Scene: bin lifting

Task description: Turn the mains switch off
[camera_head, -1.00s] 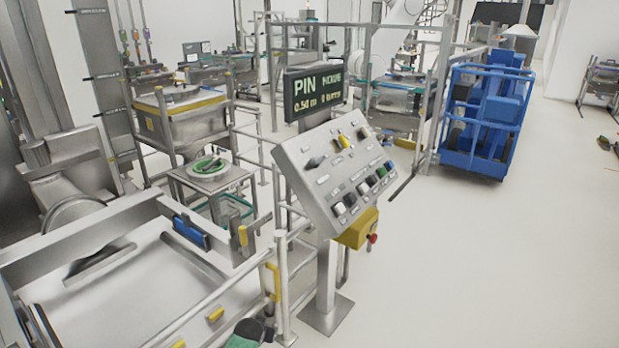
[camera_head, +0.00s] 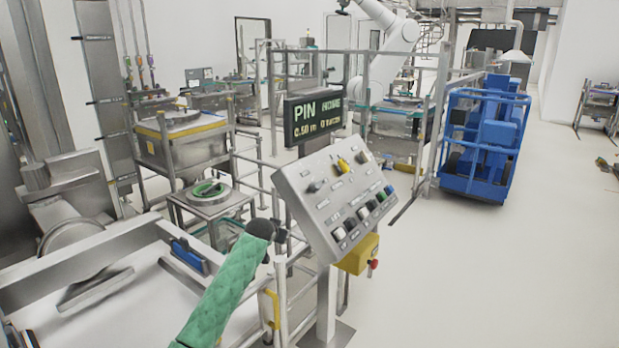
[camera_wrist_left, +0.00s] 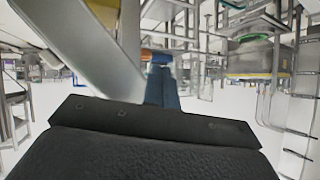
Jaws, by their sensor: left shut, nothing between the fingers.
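The grey sloped control panel (camera_head: 325,206) stands on a post in the middle of the head view. It carries dark knobs, a yellow knob (camera_head: 343,165) and a row of coloured buttons. A dark knob (camera_head: 314,187) sits at its upper left; I cannot read which control is the mains switch. My left arm comes up from the bottom in a green padded sleeve. My right gripper is out of view.
A display (camera_head: 315,115) reading "PIN HOME" stands behind the panel. A yellow box with a red button (camera_head: 373,263) hangs below it. Metal railings (camera_head: 281,290) stand close to my left arm. A blue cart (camera_head: 483,185) is at the right; the floor there is clear.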

